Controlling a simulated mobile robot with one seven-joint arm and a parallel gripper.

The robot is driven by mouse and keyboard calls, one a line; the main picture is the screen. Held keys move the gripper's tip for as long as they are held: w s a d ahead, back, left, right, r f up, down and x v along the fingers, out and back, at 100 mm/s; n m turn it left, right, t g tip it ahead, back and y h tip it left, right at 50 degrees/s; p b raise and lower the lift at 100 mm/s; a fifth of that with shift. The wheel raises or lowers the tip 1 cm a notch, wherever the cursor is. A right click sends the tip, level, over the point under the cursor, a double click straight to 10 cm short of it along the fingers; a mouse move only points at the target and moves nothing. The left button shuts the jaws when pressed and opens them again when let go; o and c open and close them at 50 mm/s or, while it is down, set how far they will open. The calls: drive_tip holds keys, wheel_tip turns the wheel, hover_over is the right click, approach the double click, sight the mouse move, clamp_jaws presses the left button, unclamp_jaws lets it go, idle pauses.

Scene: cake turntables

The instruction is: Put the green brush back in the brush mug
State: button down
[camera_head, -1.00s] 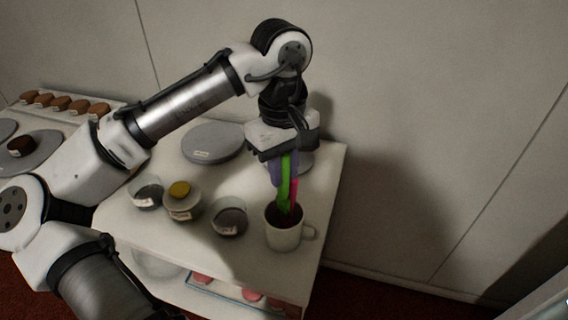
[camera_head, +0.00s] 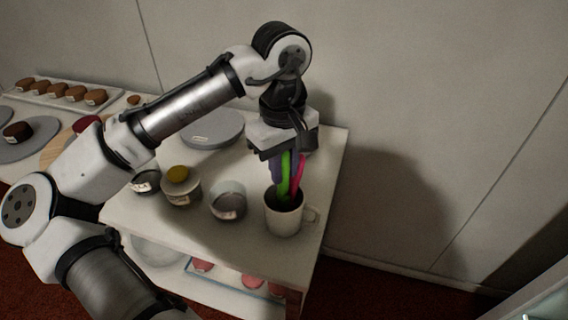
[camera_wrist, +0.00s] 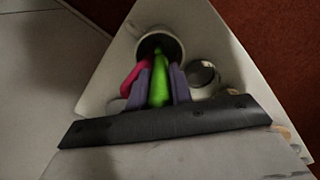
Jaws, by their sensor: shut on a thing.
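My gripper (camera_head: 281,175) points down above the front right corner of the white table and is shut on the green brush (camera_head: 284,186). The brush is upright, with its lower end inside the mouth of the white brush mug (camera_head: 284,222). In the wrist view the green brush (camera_wrist: 158,88) lies between my two purple-grey fingers, with the mug (camera_wrist: 178,44) beyond. A pink brush (camera_head: 299,176) stands in the mug beside the green one, close to my gripper. The brush's lower tip is hidden in the mug; I cannot tell whether it touches the bottom.
A grey turntable (camera_head: 212,130) is behind. The table's right edge is close to the mug; a wall is behind.

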drive_tip(key=shift+f, duration=0.15)
drive_tip(key=shift+f+b, duration=0.6)
drive_tip(key=shift+f, duration=0.45)
drive_tip(key=c, duration=1.2)
unclamp_jaws()
drive_tip(key=shift+o, duration=0.2)
drive_tip(key=shift+r, duration=0.1)
wheel_tip(320, 180, up, 10)
drive_tip(key=p, duration=1)
